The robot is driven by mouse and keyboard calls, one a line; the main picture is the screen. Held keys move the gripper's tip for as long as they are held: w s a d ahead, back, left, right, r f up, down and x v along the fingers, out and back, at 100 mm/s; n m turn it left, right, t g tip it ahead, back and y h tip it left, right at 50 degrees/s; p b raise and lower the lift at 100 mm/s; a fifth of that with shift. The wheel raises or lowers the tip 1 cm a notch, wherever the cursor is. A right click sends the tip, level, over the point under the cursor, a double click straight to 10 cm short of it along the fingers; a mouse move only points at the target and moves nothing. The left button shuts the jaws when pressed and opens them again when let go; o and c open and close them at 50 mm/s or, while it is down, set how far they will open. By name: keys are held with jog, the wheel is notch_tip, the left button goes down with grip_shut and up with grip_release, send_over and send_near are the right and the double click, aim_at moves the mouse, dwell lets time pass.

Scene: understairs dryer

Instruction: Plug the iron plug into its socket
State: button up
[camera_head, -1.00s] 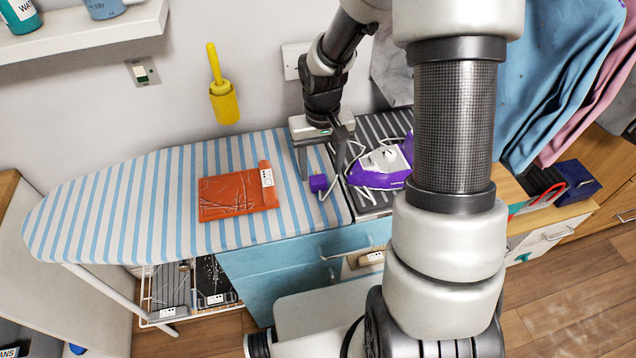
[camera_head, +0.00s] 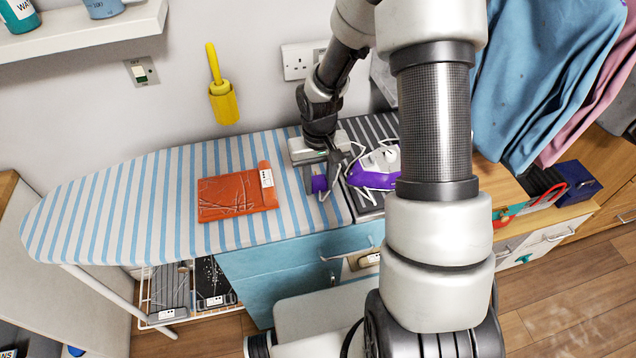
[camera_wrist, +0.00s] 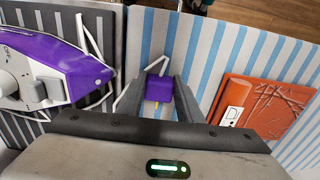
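The purple iron plug (camera_head: 319,184) is at the right part of the striped ironing board, with a white cord. My gripper (camera_wrist: 160,88) points down over it, one finger on each side. In the wrist view the plug (camera_wrist: 158,90) fills the gap, and the fingers look closed against its sides. In the head view my gripper (camera_head: 322,175) partly covers it. A white double wall socket (camera_head: 298,62) is on the wall behind my arm; its right part is partly hidden by the arm.
The purple and white iron (camera_head: 372,175) rests on the dark ribbed pad just right of my gripper. An orange folded cloth (camera_head: 237,192) lies on the ironing board (camera_head: 110,205). A yellow brush holder (camera_head: 223,103) and a switch (camera_head: 141,72) are on the wall.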

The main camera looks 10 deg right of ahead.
aim_at(302, 63)
jog(key=c, duration=0.4)
jog(key=shift+o, duration=0.2)
jog(key=shift+r, duration=0.1)
jog(key=r, duration=0.3)
jog(key=r+p, duration=0.1)
jog(key=r, duration=0.5)
jog(key=shift+w+r, duration=0.3)
jog(key=w+r+p, duration=0.2)
jog(key=w+r, duration=0.2)
jog(key=w, duration=0.3)
jog(key=w+d+r+p, duration=0.1)
jog(key=w+r+p, duration=0.2)
jog(key=w+r, duration=0.2)
jog(key=w, duration=0.2)
jog(key=shift+w+d, duration=0.25)
jog(key=shift+w, duration=0.15)
jog(key=shift+r, duration=0.2)
jog(key=shift+w+f+p, duration=0.1)
jog(key=shift+w+p, duration=2.1)
jog(key=shift+w, duration=0.6)
jog(key=shift+w+p, duration=1.1)
jog(key=shift+w, duration=0.05)
jog(key=o, duration=1.1)
